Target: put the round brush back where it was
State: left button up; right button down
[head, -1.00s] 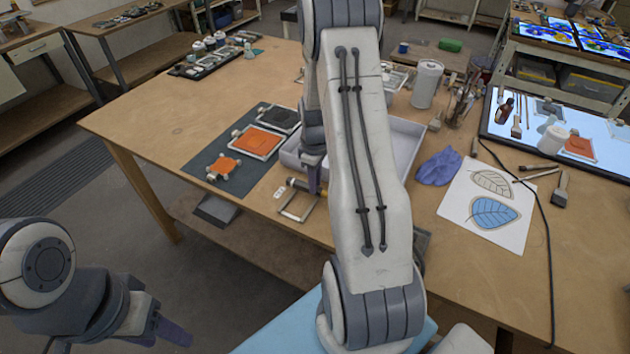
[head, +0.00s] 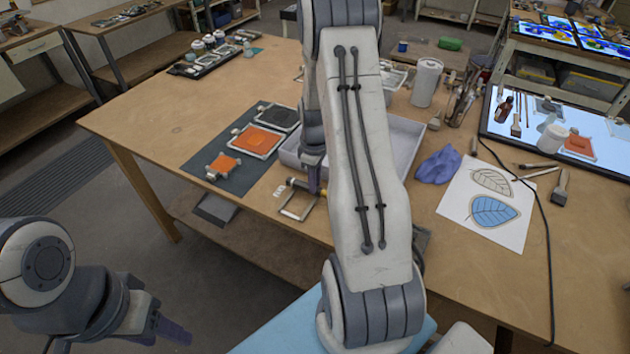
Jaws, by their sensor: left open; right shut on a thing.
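My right gripper (head: 314,180) is low over the front of the table, beside the white tray. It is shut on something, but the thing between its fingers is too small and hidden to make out. I cannot tell which brush is the round brush. Several brushes stand in a holder (head: 461,100) at the back right. A dark-handled brush (head: 537,167) and a wide flat brush (head: 560,190) lie right of the leaf sheet (head: 482,238). My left gripper (head: 172,332) is open and empty at the lower left, away from the table.
A tool with a metal frame (head: 298,205) lies just below my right gripper. The white tray (head: 405,138) is partly hidden behind my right arm. A grey mat (head: 238,181) with orange and dark pieces lies left. A purple cloth (head: 437,166) and a cable lie right.

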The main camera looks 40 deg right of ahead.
jog(key=shift+f, duration=0.25)
dwell(0.3)
jog(key=c, duration=0.6)
grip_release()
notch_tip(320, 180, up, 9)
jog(key=b, duration=0.3)
jog(key=s+a+r+n, duration=0.1)
jog(key=a+r, duration=0.1)
jog(key=a, duration=0.8)
jog(key=s+a+r, duration=0.2)
jog(key=a+r, duration=0.1)
jog(key=a, duration=0.7)
jog(key=s+a+n+y+b, duration=0.1)
jog(key=s+a+b, duration=0.1)
jog(key=s+a, duration=1.2)
jog(key=s, duration=0.4)
jog(key=shift+f, duration=0.25)
